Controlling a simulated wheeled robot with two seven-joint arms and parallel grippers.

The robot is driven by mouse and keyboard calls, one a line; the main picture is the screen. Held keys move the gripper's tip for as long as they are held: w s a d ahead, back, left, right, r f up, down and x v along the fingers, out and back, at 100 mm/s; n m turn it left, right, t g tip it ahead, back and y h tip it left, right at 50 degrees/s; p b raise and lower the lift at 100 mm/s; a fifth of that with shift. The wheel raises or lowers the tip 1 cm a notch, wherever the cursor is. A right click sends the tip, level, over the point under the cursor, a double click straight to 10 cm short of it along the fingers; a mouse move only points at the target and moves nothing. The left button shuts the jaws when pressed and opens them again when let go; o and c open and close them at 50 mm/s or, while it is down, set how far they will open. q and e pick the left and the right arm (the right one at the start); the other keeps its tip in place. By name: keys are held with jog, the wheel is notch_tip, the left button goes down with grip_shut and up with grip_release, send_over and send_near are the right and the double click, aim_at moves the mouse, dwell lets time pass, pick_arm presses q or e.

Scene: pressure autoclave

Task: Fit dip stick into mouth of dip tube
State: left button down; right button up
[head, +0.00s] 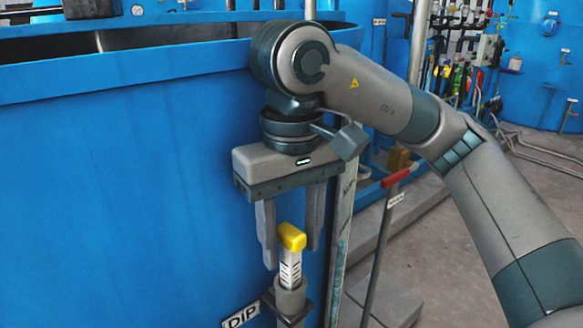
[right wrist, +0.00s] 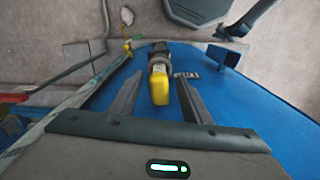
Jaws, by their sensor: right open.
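The dip stick (head: 291,238) has a yellow handle and a white shaft with black marks. It stands upright in the mouth of the grey dip tube (head: 291,300), with the handle and part of the marked shaft showing above the rim. Its lower end is hidden inside. My right gripper (head: 290,252) is open, pointing down, with one finger on either side of the yellow handle. In the right wrist view the handle (right wrist: 160,90) lies between the two fingers, with gaps on both sides. My left gripper is not in view.
The large blue tank (head: 120,190) fills the left, its wall close behind the tube. A DIP label (head: 241,316) sits beside the tube. A red-handled lever (head: 396,178) on a grey post stands to the right. Open floor (head: 450,250) lies farther right.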

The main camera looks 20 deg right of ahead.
notch_tip(320, 180, up, 10)
jog(key=shift+r, duration=0.1)
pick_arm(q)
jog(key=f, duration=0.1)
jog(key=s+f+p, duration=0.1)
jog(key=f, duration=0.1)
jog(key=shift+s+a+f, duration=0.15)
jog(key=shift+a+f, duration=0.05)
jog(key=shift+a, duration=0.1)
pick_arm(e)
notch_tip(320, 180, up, 7)
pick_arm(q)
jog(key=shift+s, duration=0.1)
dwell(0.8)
